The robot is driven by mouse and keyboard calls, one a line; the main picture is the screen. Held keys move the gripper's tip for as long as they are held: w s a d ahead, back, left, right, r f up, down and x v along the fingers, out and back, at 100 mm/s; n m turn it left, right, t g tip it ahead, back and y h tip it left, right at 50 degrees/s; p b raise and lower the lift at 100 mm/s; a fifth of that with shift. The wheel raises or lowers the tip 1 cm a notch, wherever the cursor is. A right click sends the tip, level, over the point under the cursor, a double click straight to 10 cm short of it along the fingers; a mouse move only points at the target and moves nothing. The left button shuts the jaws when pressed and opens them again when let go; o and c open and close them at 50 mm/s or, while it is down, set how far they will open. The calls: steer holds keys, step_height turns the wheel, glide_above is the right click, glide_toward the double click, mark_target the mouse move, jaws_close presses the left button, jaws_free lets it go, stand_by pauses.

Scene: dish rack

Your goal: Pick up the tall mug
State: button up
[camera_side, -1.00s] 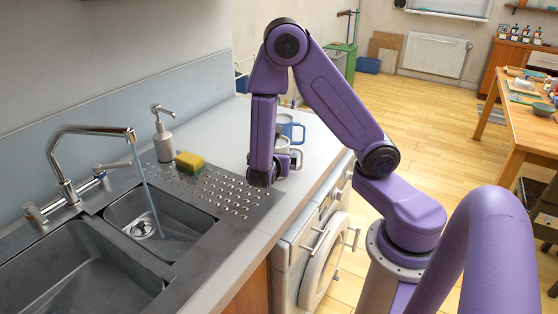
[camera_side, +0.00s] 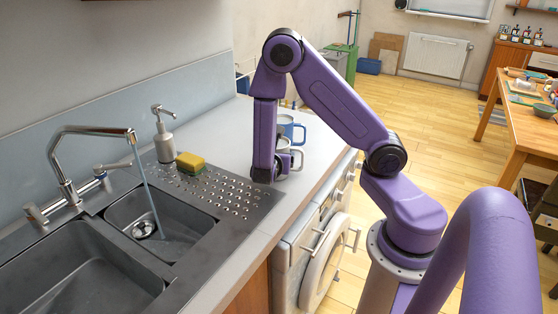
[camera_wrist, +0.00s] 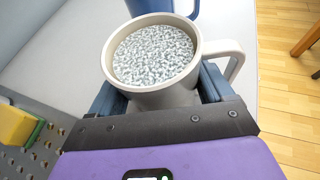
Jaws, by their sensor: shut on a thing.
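A pale grey mug (camera_wrist: 158,92) is between my gripper's fingers (camera_wrist: 162,84) in the wrist view, its handle to the right. Speckled grey-white contents show inside its round rim. My gripper is shut on its sides. In the side view the pale mug (camera_side: 296,160) is partly hidden behind my purple wrist, and whether it touches the counter cannot be told. A blue mug (camera_side: 290,126) stands just behind it on the counter. The blue mug's lower part also shows at the top of the wrist view (camera_wrist: 163,6). Which mug is taller is unclear.
The sink (camera_side: 150,220) has running water. The counter (camera_side: 215,125) behind the drainer is clear. The counter's front edge is close on the right.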

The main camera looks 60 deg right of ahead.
steer(key=shift+r, duration=0.1)
steer(key=shift+r, duration=0.7)
steer(key=s+a+r, duration=0.5)
steer(key=s+r, duration=0.6)
steer(key=s, duration=0.2)
steer(key=w+a+f+m+t, duration=0.2)
steer(key=w+a+m, duration=0.3)
steer(key=a, duration=0.5)
steer(key=w+a+f+m+t+h, duration=0.1)
steer(key=w+a+f+m+t, duration=0.2)
steer(key=w+a, duration=0.7)
steer(key=shift+a+m+t+h, duration=0.3)
steer(key=shift+a+m+t, duration=0.15)
steer(key=shift+m, duration=0.75)
steer(key=w+a, duration=0.4)
steer(key=w, duration=1.2)
steer(key=shift+w+a, duration=0.15)
steer(key=shift+w, duration=0.15)
